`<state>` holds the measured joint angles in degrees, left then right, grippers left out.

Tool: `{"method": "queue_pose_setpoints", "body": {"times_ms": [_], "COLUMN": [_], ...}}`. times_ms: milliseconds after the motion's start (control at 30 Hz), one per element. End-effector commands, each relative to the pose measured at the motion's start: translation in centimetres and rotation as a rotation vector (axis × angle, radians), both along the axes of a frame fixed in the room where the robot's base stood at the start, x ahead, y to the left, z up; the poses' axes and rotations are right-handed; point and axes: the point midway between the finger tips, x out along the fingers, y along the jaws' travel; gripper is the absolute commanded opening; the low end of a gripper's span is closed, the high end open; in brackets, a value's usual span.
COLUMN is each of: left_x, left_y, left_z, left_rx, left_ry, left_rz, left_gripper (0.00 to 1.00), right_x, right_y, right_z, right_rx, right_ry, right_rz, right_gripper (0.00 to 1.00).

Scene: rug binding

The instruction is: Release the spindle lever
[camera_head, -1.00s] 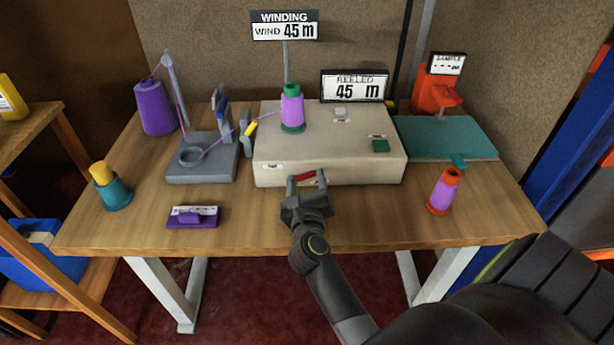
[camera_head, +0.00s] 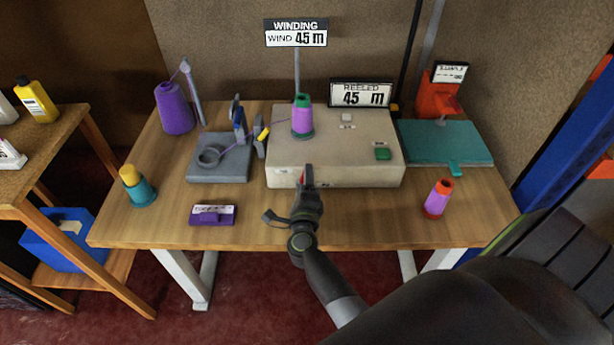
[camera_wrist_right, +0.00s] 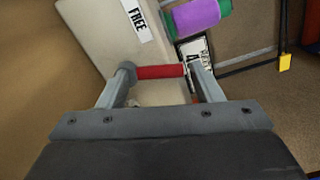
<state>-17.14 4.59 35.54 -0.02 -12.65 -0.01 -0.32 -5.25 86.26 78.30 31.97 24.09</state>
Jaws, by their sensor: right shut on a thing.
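The beige winding machine (camera_head: 385,170) stands at the middle of the table, with a purple-wound spool (camera_head: 303,118) upright on top. Its spindle lever, a red bar, is on the front face and is mostly hidden by my gripper in the head view. The red lever (camera_wrist_right: 160,72) shows clearly in the right wrist view, between the two fingers. My right gripper (camera_head: 306,178) is shut on the lever, its jaws turned nearly edge-on. A label reading FREE (camera_wrist_right: 137,20) is on the machine beside it. My left gripper is not in view.
A grey thread guide stand (camera_head: 220,172) is left of the machine, with a purple cone (camera_head: 174,108) behind. A purple box (camera_head: 212,215) lies in front. A spool (camera_head: 438,198) stands at right by a teal board (camera_head: 450,145). Signs read WIND 45 m and REELED 45 m.

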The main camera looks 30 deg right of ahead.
Motion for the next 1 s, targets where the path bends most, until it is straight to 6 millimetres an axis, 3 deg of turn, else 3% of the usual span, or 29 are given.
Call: {"method": "queue_pose_setpoints", "body": {"times_ms": [233,833,867,1000], "left_x": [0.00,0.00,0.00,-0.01], "left_y": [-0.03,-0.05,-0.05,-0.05], "left_z": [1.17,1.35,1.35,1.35], "left_rx": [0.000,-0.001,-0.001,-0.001], "left_ry": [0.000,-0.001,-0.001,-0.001], "left_rz": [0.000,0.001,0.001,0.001], "left_gripper": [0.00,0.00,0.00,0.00], "right_x": [0.29,0.34,0.34,0.32], "right_y": [0.35,0.43,0.43,0.42], "right_z": [0.35,0.21,0.21,0.18], "right_rx": [-0.082,-0.113,-0.114,-0.112], "right_ry": [0.048,0.066,0.066,0.066], "right_rz": [0.000,0.000,0.000,0.000], "right_gripper": [0.37,0.37,0.63,0.81]}}
